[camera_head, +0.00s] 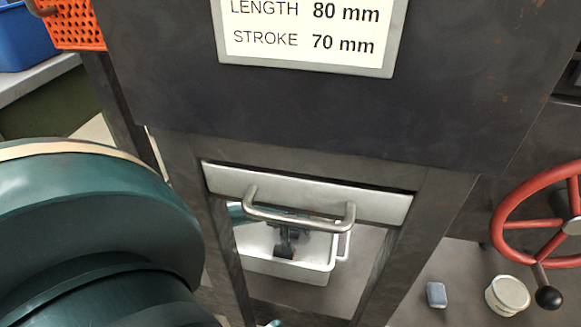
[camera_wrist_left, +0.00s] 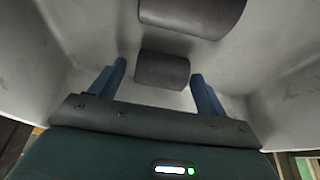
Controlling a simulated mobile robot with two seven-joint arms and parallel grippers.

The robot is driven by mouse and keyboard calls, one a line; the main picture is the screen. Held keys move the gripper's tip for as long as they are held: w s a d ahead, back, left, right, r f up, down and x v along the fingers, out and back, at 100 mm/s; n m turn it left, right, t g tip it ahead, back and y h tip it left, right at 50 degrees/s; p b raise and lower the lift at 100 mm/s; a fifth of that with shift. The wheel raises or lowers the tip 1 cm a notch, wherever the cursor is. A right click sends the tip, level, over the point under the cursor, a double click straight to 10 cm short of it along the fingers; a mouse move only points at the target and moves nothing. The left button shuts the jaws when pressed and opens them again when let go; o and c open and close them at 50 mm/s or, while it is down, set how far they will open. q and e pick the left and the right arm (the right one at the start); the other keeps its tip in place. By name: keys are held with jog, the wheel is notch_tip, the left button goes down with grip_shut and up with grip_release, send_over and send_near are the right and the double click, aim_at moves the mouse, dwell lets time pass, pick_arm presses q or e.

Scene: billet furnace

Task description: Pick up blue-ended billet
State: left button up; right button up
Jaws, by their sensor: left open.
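My left gripper (camera_wrist_left: 158,72) is open inside a pale, walled container. In the left wrist view, a dark grey cylindrical billet (camera_wrist_left: 162,71) lies crosswise between its two fingertips, with a small gap visible on each side. A second dark grey billet (camera_wrist_left: 192,14) lies beyond it, cut by the top edge. No blue end shows on either billet. In the head view a white bin (camera_head: 316,272) shows below the metal handle, with a dark shape inside that I cannot clearly identify. My right gripper is in neither view.
A dark furnace housing with a steel front panel (camera_head: 380,203) and bar handle (camera_head: 300,224) stands above the bin. A red handwheel (camera_head: 508,228) is at right. A round pale container (camera_head: 508,296) and small grey-blue block (camera_head: 436,294) lie below. An orange basket (camera_head: 80,28) is upper left.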

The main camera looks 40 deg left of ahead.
pick_arm(q)
jog(key=shift+c, duration=0.3)
jog(key=shift+r, duration=0.1)
jog(key=c, duration=1.4)
